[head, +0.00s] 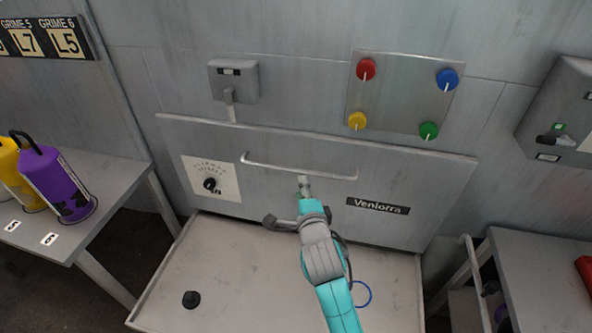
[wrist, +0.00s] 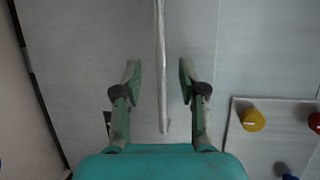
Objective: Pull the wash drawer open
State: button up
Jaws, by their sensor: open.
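The drawer front (head: 270,185) is a wide grey metal panel with a "Veniorra" label and a dial. A thin horizontal handle bar (head: 270,168) runs across its upper part. In the wrist view the bar (wrist: 160,45) runs upright down the middle, with its end near the bottom. My gripper (head: 303,182) is at the panel, just below the right half of the bar in the head view. In the wrist view its fingers (wrist: 159,75) are open, one on each side of the bar, with gaps on both sides. I cannot tell how deep the bar sits between them.
Above the panel are a plate with coloured knobs (head: 405,95) and a grey switch box (head: 233,82). Bottles, including a purple one (head: 58,183), stand on a side table at left. Another table (head: 535,265) is at right.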

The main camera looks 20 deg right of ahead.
aim_at(297, 172)
jog(key=w, duration=0.3)
jog(key=w+f, duration=0.1)
jog(key=w, duration=0.2)
jog(key=w+d, duration=0.1)
jog(key=w, duration=0.2)
jog(key=shift+w+f, duration=0.4)
grip_shut()
